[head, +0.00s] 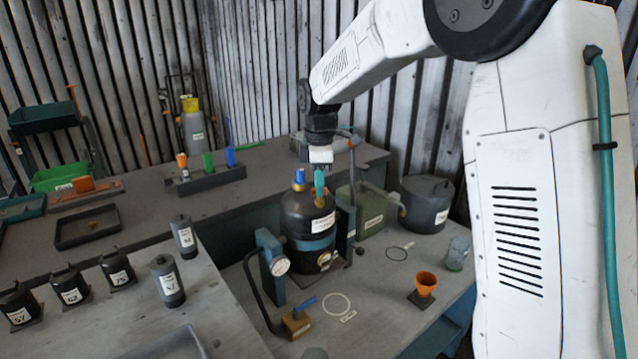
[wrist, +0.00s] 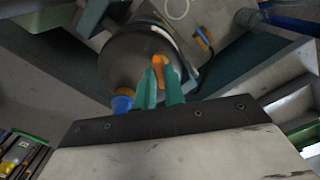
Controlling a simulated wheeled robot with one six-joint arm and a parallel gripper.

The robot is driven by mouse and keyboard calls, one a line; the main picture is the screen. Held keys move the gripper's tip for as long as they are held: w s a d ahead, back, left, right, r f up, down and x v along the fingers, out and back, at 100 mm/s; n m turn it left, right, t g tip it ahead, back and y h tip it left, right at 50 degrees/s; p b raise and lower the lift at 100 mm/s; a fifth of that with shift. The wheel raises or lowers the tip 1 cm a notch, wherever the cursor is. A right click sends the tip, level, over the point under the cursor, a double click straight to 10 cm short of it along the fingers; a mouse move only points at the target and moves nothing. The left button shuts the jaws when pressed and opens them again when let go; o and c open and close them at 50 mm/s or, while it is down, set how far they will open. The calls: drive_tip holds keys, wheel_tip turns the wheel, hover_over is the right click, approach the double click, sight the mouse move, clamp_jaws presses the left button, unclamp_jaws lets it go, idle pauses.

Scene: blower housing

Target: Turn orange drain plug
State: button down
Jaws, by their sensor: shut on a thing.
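The black vessel (head: 296,216) stands upright on the right bench, with a white label and a blue band. My gripper (head: 319,194) points down at its top, and its teal fingers are shut. In the wrist view, my gripper (wrist: 161,76) is shut on an orange part (wrist: 158,62), which looks like the orange drain plug; the fingers partly hide it. In the head view the fingers hide this part. A blue cap with an orange base (head: 299,177) is beside the fingers on the vessel top.
A grey lidded pot (head: 427,203) and a green box (head: 371,214) stand at the right. An orange funnel (head: 426,283) and a blue-handled valve (head: 297,322) are in front.

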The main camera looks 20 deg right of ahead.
drive_tip(key=shift+n, duration=1.2)
drive_tip(key=c, duration=1.5)
unclamp_jaws()
wheel_tip(320, 180, up, 8)
drive_tip(key=shift+f, duration=0.1)
